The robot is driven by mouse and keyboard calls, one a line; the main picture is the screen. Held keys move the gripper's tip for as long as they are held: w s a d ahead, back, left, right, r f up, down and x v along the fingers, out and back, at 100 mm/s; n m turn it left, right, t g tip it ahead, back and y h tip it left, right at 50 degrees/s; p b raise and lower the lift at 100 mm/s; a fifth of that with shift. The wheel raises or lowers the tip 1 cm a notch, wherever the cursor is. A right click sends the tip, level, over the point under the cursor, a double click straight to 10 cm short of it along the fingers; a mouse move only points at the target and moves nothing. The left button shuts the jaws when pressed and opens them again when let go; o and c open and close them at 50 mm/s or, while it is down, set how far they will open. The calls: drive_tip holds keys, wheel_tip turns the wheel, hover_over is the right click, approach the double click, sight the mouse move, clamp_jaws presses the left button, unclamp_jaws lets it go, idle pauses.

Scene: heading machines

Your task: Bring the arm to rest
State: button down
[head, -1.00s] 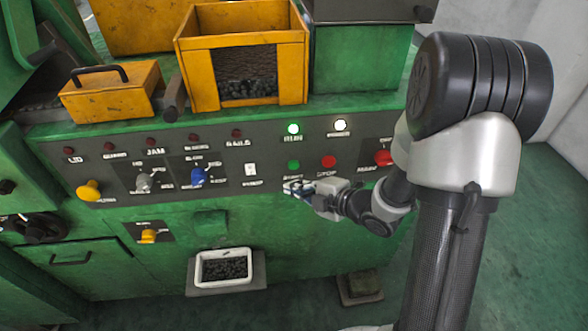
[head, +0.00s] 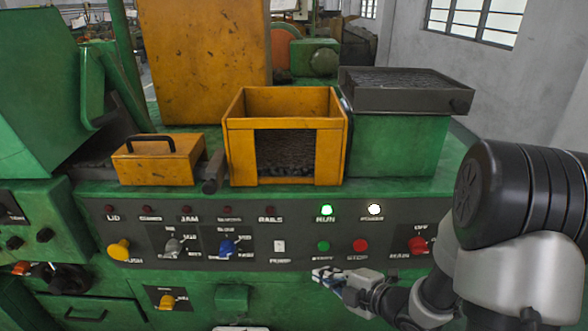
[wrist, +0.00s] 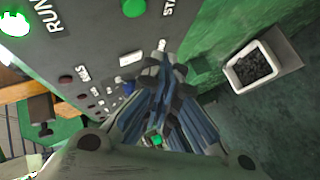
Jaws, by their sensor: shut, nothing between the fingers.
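My gripper (head: 324,276) is shut and empty, in front of the lower edge of the machine's control panel (head: 140,231). In the head view it is just below the green start button (head: 323,246) and the red stop button (head: 360,245). In the wrist view the fingers of my gripper (wrist: 166,68) are together, with the panel to the left and above. The green RUN lamp (head: 327,210) and a white lamp (head: 375,209) beside it are lit. My arm extends in from the right. I cannot tell whether the fingertips touch the panel.
A yellow open bin (head: 238,155) and a yellow lidded box with a handle (head: 157,167) stand on the machine above the panel. A dark tray (head: 405,98) is at the right. Knobs stick out from the panel.

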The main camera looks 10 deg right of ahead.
drive_tip(key=d+r+m+h, duration=0.5)
drive_tip(key=d+r+h, duration=0.1)
drive_tip(key=s+d+r+m+g+h, duration=0.2)
drive_tip(key=s+d+r+m+h, duration=0.1)
drive_tip(key=s+r+m, duration=0.35)
drive_tip(key=s+a+r+m+g+y, duration=0.1)
drive_tip(key=s+a+m, duration=0.3)
drive_tip(key=s, duration=0.5)
drive_tip(key=s+a+r+m+g, duration=0.2)
drive_tip(key=s+a+m+g, duration=0.1)
drive_tip(key=s, duration=0.6)
drive_tip(key=a+m, duration=0.1)
drive_tip(key=m, duration=0.1)
drive_tip(key=shift+s+m+y, duration=0.35)
drive_tip(key=shift+s+y, duration=0.05)
